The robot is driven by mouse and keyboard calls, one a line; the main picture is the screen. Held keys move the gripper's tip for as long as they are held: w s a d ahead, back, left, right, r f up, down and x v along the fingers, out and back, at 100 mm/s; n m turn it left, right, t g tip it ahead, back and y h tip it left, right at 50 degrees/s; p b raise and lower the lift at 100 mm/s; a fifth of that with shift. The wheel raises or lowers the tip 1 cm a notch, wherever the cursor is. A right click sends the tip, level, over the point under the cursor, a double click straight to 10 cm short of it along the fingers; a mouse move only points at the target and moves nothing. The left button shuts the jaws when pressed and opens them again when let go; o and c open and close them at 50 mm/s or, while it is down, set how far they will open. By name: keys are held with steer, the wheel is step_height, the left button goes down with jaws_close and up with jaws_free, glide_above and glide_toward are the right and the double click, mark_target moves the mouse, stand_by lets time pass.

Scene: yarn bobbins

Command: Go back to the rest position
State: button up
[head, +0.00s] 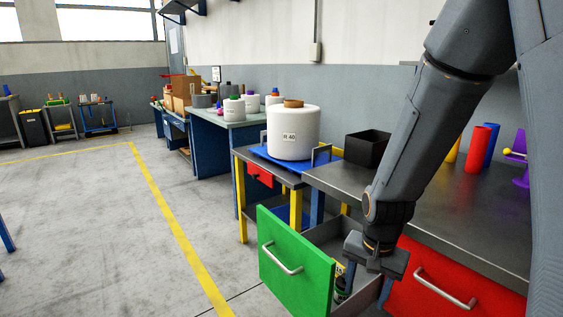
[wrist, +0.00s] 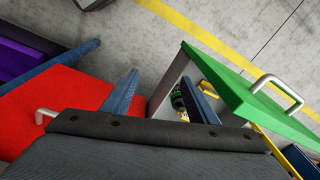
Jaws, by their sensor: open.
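My arm reaches down from the upper right in the head view. My gripper (head: 366,291) points downward at the open green-fronted drawer (head: 293,262). In the wrist view my gripper (wrist: 164,76) has its two blue fingers spread wide, with nothing held between them. A small dark item with green and yellow parts (wrist: 180,101) lies inside the drawer, partly hidden by a finger and the drawer wall. Whether a finger touches the drawer cannot be told.
A large white bobbin marked R 40 (head: 293,135) stands on a blue tray (head: 262,153). A black bin (head: 368,148) and coloured cones (head: 478,149) stand on the grey worktop (head: 450,215). A closed red drawer (head: 450,285) is right of the green one.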

steer(key=s+a+r+n+g, duration=0.1)
steer(key=s+a+r+n, duration=0.25)
steer(key=s+r, duration=0.3)
steer(key=s+a+r+n, duration=0.2)
steer(key=s+r+n, duration=0.2)
steer(key=s+r, duration=0.3)
steer(key=s+d+r+p, duration=0.1)
steer(key=d+r+p, duration=0.4)
steer(key=p, duration=0.7)
steer(key=shift+s+m, duration=0.35)
steer(key=shift+f, duration=0.1)
steer(key=shift+c, duration=0.5)
